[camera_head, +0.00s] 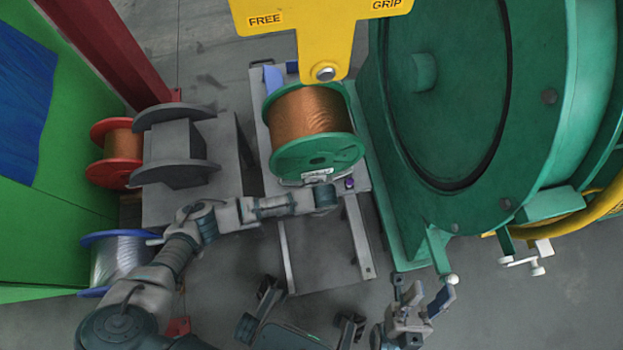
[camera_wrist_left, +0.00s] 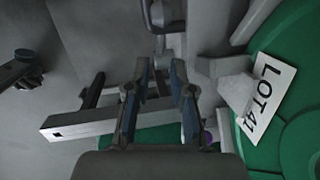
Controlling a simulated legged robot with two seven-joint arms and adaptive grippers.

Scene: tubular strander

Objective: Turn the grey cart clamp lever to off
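The grey cart (camera_head: 361,262) carries a green-flanged spool of copper wire (camera_head: 310,115). A grey metal loop (camera_head: 317,176) sits at the spool's near edge; it may be the clamp lever, but I cannot tell its setting. A similar grey loop (camera_wrist_left: 165,14) shows at the top of the left wrist view, beyond the fingertips. My left gripper (camera_wrist_left: 161,66) has its two fingers apart with nothing between them. In the head view the left gripper (camera_head: 325,197) is over the cart's near part, close to the loop. My right gripper (camera_head: 428,294) is open and empty at the lower right.
A large green machine drum (camera_head: 450,90) stands right of the cart. A yellow FREE/GRIP plate (camera_head: 325,30) hangs over the spool. A grey reel (camera_head: 175,150), a red spool (camera_head: 118,150) and a blue-flanged spool (camera_head: 115,260) stand left. A purple knob (camera_head: 349,183) is by the loop.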

